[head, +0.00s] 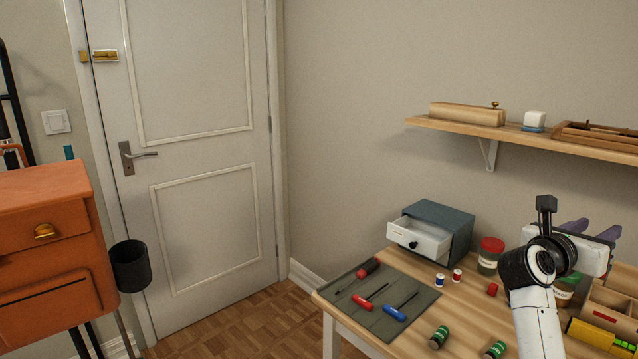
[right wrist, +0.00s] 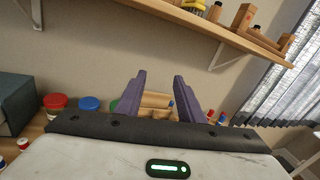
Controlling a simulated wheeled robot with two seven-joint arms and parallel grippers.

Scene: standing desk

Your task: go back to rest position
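My right gripper (head: 592,230) is raised above the right part of the wooden desk (head: 467,312), below the wall shelf. In the right wrist view its two purple fingers (right wrist: 158,97) stand apart with nothing between them; wooden pieces show farther behind the gap. My left gripper is not in view.
A grey box with an open white drawer (head: 420,238) stands at the desk's back left. A grey mat (head: 378,298) holds screwdrivers. Jars, spools and a wooden organizer (head: 612,305) lie near my right arm. A shelf (head: 540,133) overhangs. An orange cabinet (head: 50,255) stands left.

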